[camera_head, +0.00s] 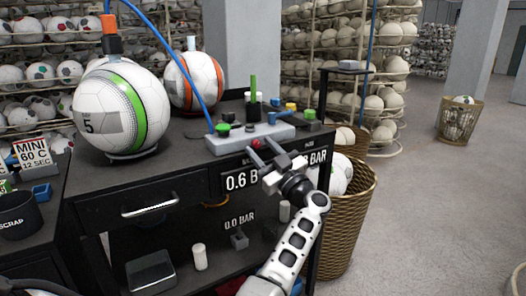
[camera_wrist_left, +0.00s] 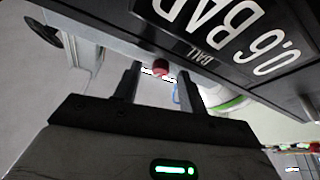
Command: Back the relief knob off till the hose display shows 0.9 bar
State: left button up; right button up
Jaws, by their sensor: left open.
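A small red knob (camera_head: 257,143) sits at the front of the grey valve block (camera_head: 228,142) on the bench. I cannot tell for certain whether it is the relief knob. My left gripper (camera_head: 261,152) is open, its fingers spread near the red knob. In the left wrist view the red knob (camera_wrist_left: 160,68) shows between the open fingertips (camera_wrist_left: 158,74), with no clear contact. The ball display (camera_head: 239,181) reads 0.6 BAR. A second display (camera_head: 319,158) to its right shows "BAR", but my gripper hides its number. My right gripper is not in view.
A ball with a green stripe (camera_head: 122,110) stands on the bench under a blue hose (camera_head: 178,55). Other coloured knobs and a green post (camera_head: 253,90) crowd the block. A wicker basket (camera_head: 345,215) stands right of the bench.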

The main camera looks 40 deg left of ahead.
pick_arm(q)
jog(key=b+v, duration=0.2)
jog(key=v, duration=1.4)
jog(key=shift+a+r, duration=0.1)
jog(key=shift+r, duration=0.05)
